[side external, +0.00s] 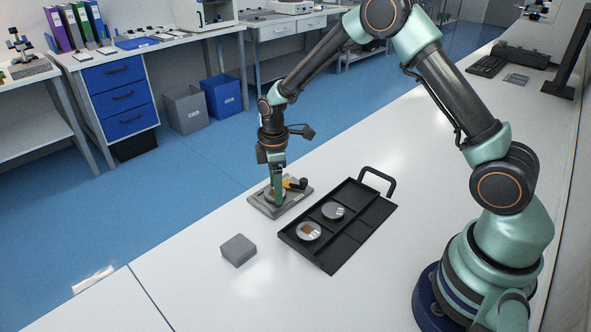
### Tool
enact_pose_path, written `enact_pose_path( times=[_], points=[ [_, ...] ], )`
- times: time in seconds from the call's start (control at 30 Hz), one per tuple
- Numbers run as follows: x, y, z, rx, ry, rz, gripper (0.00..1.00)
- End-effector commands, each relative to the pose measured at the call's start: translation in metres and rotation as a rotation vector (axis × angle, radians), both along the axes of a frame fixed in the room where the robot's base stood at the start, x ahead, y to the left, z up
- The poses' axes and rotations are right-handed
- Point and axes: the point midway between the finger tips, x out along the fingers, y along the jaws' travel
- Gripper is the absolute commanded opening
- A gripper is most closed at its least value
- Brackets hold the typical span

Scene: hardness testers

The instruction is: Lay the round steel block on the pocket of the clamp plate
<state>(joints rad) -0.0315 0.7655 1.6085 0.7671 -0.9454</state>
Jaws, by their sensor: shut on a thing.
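The clamp plate (262,205) is a flat grey plate on the white bench, left of the black tray. It has a dark clamp with a yellow part (294,184) on its right side. My gripper (276,194) points down over the middle of the plate and is shut on a small round block, most likely the round steel block. The fingers cover most of this block. It is low at the plate, but I cannot tell whether it touches the pocket, which is also hidden.
A black handled tray (332,256) holds two round blocks, one grey (333,211) and one with a copper-coloured mark (309,231). A loose grey square block (238,250) lies on the bench in front of the plate. The bench's front left is clear.

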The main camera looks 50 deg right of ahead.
Motion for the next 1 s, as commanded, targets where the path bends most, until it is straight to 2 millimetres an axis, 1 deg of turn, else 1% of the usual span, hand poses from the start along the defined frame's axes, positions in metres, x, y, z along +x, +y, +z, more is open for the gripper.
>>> enact_pose_path(
  times=[0.3,0.43,0.47,0.5,0.53,0.67,0.77,0.87,1.0],
  points=[
    [0.0,0.0,-0.011,0.0,0.0,0.0,0.0],
    [-0.001,0.0,-0.013,0.0,0.0,0.0,0.0],
    [-0.001,0.0,-0.013,0.0,0.002,0.0,0.73],
    [-0.001,0.0,-0.013,-0.001,0.003,0.0,0.88],
    [-0.001,0.0,-0.013,-0.001,0.003,0.0,0.99],
    [-0.002,0.0,-0.013,0.0,0.004,0.0,0.99],
    [-0.002,0.0,-0.008,-0.001,0.003,0.0,0.99],
    [-0.001,0.0,0.005,0.0,0.001,0.0,0.99],
    [0.0,0.0,0.034,0.0,-0.002,0.0,0.99]
  ],
)
